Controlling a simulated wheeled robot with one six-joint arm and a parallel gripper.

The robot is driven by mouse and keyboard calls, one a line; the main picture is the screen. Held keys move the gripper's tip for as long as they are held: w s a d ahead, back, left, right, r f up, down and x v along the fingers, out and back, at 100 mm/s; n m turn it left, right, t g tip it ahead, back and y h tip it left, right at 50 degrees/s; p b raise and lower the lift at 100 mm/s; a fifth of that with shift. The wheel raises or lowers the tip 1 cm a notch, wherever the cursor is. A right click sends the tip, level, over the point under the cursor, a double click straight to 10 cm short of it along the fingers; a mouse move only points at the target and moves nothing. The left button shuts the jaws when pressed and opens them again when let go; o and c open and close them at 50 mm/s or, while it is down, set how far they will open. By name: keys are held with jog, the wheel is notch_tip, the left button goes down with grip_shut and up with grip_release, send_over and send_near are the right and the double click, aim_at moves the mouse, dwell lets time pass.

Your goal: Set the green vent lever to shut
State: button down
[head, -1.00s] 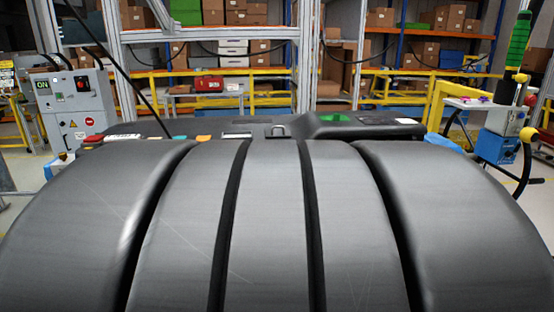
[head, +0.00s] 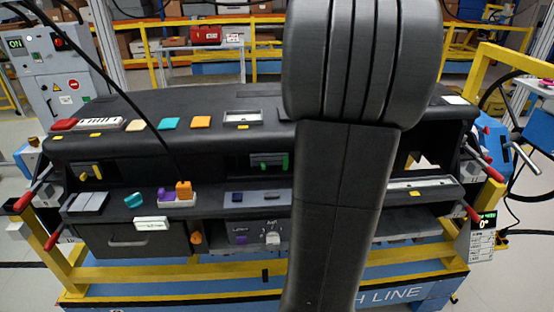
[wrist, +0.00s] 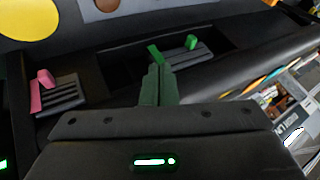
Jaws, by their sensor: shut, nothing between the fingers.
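The green vent lever (head: 285,160) stands at the right end of a dark slatted vent (head: 268,161) in the dashboard's middle recess. A smaller green tab (head: 253,162) is at the vent's left. In the wrist view, the lever (wrist: 155,53) tilts just beyond my fingertips, and the green tab (wrist: 191,42) sits on the slats. My gripper (wrist: 157,72) is shut and empty, with its fingers pointing at the lever. I cannot tell whether they touch it. In the head view, my arm hides the gripper.
A pink-tabbed vent (wrist: 57,92) lies left in the wrist view. A yellow lever (head: 97,171) is at the dashboard's left. An orange knob (head: 184,189) and coloured buttons (head: 168,123) stand on the dashboard (head: 330,100). Red-handled clamps (head: 27,199) stick out at the sides.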

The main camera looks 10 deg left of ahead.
aim_at(264, 166)
jog(key=p+x, duration=0.1)
jog(key=x, duration=0.6)
jog(key=shift+a, duration=0.3)
jog(key=shift+s+a+r+p, duration=0.15)
jog(key=shift+a+p, duration=0.2)
jog(key=shift+a, duration=0.2)
jog(key=shift+s+a+f+p, duration=0.1)
jog(key=shift+s+a+p, duration=0.15)
jog(key=shift+a, duration=0.3)
jog(key=shift+s+a, duration=0.15)
jog(key=shift+a, duration=0.4)
jog(key=shift+a, duration=0.3)
jog(key=shift+s+a+b, duration=0.15)
jog(key=shift+a+b, duration=0.1)
jog(key=shift+a, duration=0.3)
jog(key=shift+s+a+b, duration=0.2)
jog(key=shift+a, duration=0.3)
jog(key=shift+d, duration=0.2)
